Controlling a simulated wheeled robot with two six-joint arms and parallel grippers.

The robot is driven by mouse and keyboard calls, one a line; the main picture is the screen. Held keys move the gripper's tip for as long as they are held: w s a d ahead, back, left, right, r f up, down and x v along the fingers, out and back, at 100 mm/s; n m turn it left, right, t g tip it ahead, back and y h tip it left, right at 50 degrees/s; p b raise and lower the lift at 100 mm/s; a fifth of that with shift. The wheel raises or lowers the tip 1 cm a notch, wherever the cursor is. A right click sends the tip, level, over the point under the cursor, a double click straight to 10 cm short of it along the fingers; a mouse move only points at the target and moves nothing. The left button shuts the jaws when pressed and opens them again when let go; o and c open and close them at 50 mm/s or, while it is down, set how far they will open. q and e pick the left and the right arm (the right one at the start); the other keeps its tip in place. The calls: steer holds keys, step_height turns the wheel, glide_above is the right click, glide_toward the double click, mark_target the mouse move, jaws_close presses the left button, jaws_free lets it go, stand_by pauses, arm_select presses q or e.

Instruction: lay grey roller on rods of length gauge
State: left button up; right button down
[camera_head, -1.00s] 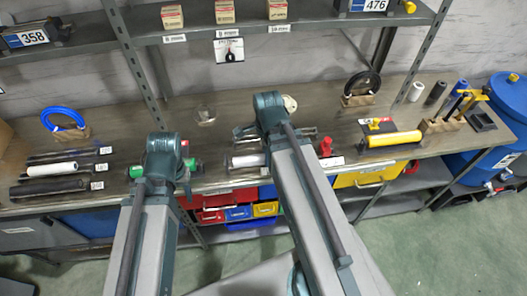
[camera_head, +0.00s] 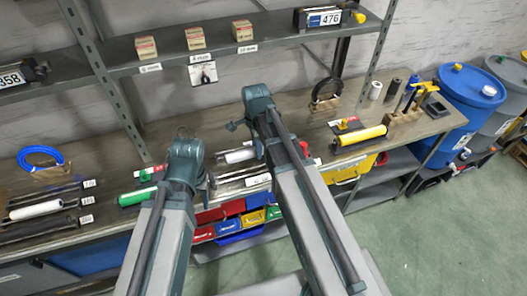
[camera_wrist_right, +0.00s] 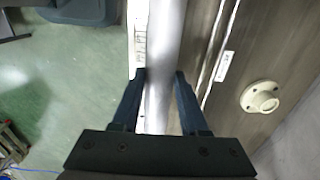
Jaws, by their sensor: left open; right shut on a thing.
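The grey roller (camera_wrist_right: 162,60) is a pale, smooth cylinder between the two fingers of my right gripper (camera_wrist_right: 160,78) in the right wrist view; the gripper is shut on it. In the head view a pale roller (camera_head: 238,155) shows just left of my right wrist, whose fingers are hidden. Thin rods with a white label (camera_head: 258,180) lie on the near side of it. I cannot tell for sure whether these are the length gauge, or whether the roller touches them. My left gripper (camera_head: 187,165) is open above the bench near the green roller (camera_head: 138,195); its fingers are mostly hidden.
Labelled rods and a white roller (camera_head: 36,209) lie at the bench's left. A yellow roller (camera_head: 362,135) lies right of my right arm. A shelf (camera_head: 170,62) crosses above the bench.

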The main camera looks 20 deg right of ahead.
steer(key=shift+f, duration=0.1)
step_height(320, 180, down, 9)
steer(key=b, duration=0.8)
steer(key=shift+r+b, duration=0.2)
steer(key=shift+b, duration=0.2)
steer(key=shift+c, duration=1.7)
jaws_free()
steer(key=shift+r, duration=0.1)
step_height(320, 180, up, 14)
steer(key=p, duration=1.4)
steer(key=shift+f, duration=0.2)
